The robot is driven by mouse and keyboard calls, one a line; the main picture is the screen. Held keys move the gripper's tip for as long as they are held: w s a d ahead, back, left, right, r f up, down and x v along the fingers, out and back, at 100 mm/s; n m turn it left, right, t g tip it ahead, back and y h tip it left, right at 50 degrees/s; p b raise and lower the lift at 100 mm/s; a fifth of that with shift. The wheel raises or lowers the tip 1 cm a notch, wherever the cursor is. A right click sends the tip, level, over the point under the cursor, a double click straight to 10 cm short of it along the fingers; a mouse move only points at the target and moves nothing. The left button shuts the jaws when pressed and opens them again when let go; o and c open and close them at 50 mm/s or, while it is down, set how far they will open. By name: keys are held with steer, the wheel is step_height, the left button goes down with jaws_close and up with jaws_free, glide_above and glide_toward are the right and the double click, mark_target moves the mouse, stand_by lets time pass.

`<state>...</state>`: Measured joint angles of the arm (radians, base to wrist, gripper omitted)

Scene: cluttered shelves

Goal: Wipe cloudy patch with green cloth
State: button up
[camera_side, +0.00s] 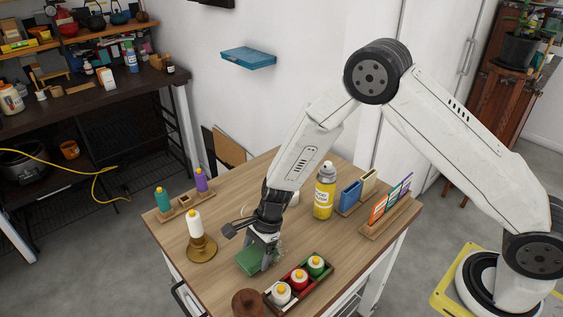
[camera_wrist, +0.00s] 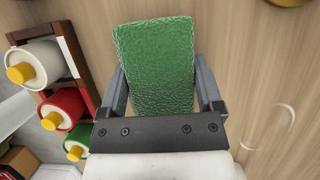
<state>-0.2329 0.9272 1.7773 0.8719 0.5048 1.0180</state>
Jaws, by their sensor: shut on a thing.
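My gripper (camera_side: 262,262) is low over the wooden table and shut on the green cloth (camera_side: 250,261). The wrist view shows the textured green cloth (camera_wrist: 155,65) between the two grey fingers, reaching past their tips. The cloth is at or just above the tabletop; contact cannot be told for sure.
A dark tray (camera_side: 318,290) with white, red and green bottles stands close to the gripper. A yellow spray can (camera_side: 325,190), a card rack (camera_side: 390,217) and a bottle rack (camera_side: 184,207) stand farther back.

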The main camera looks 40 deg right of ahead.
mark_target(280, 244)
steer(key=shift+f, duration=0.5)
stand_by(0.4)
steer(key=shift+d, duration=0.1)
steer(key=shift+d+r, duration=0.1)
steer(key=shift+d, duration=1.05)
steer(key=shift+d, duration=0.1)
steer(key=shift+d, duration=1.15)
steer(key=shift+d, duration=0.1)
steer(key=shift+d, duration=1.15)
steer(key=shift+d, duration=0.1)
